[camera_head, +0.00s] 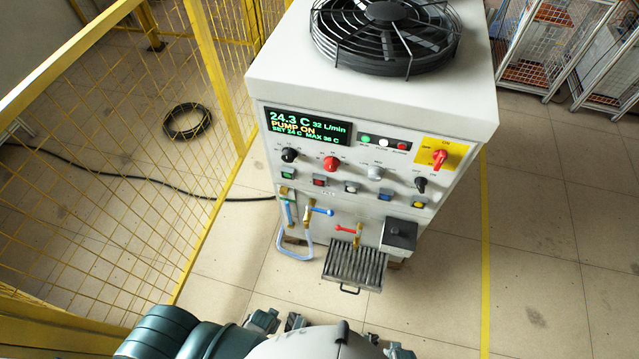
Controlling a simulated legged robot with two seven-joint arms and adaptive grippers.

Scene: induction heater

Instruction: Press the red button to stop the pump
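The red push button (319,181) sits in the row of square-framed buttons on the front of the white machine (375,75). It is between the green button (288,174) and the white button (351,187). The display (307,125) reads "24.3 C", "32 L/min" and "PUMP ON". My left gripper (279,322) is at the bottom edge, below and in front of the machine, apart from the button. My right gripper (388,346) barely shows at the bottom edge, mostly hidden or cut off. The finger openings are unclear.
A red knob (331,163), a red rotary switch (439,158) on yellow, and blue (384,192) and yellow (418,202) buttons share the panel. Valves and a grated tray (352,267) project below. A yellow fence (215,80) stands left.

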